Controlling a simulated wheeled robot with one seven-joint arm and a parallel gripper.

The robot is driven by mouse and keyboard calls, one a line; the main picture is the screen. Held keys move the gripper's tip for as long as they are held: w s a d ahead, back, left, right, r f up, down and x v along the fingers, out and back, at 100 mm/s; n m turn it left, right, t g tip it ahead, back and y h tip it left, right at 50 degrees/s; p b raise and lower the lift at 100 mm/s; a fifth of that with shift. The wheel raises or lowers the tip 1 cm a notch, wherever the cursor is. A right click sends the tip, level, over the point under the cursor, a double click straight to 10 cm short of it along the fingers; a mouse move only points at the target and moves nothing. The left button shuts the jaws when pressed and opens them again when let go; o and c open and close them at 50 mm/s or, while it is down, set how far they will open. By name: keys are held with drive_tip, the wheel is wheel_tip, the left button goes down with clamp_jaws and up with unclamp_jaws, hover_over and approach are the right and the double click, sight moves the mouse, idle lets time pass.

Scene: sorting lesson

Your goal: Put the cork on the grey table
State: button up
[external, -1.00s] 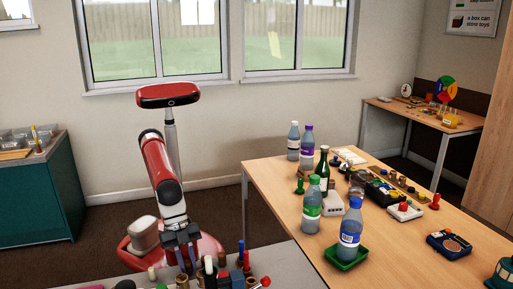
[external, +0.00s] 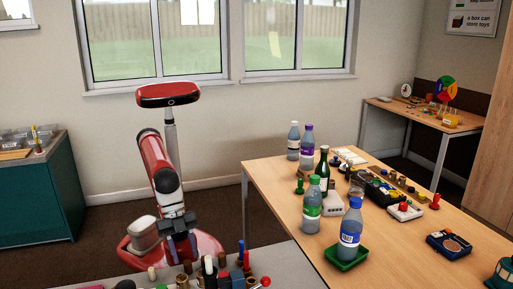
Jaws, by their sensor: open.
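The grey table (external: 298,268) is at the bottom of the external view, with a crowd of small upright pieces on it. A small brown cylinder (external: 188,267) that looks like the cork stands among them, but other brown pieces are close by and I cannot be sure which is the cork. My gripper (external: 181,252) is open, pointing down, just above and behind this cylinder. I see nothing between its fingers. The lower parts of the pieces are partly hidden by each other and by the frame edge.
Brown, black, white, green, red and blue pieces crowd the grey table around a white-topped one (external: 208,264). The wooden table (external: 270,186) at right holds several bottles, a green tray (external: 346,257) and gadgets. The grey table's right part is bare.

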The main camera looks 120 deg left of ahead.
drive_tip(key=v, duration=0.9)
drive_tip(key=a+f+n+y, duration=0.1)
drive_tip(key=a+f+n, duration=0.2)
drive_tip(key=a+f, duration=0.5)
drive_tip(key=a+f+n+y, duration=0.2)
drive_tip(key=a+f+n, duration=0.2)
drive_tip(key=a, duration=1.1)
wheel_tip(320, 180, down, 4)
drive_tip(key=shift+s+a+r+y, duration=0.1)
drive_tip(key=shift+s+a+y, duration=0.1)
drive_tip(key=shift+s+y, duration=0.15)
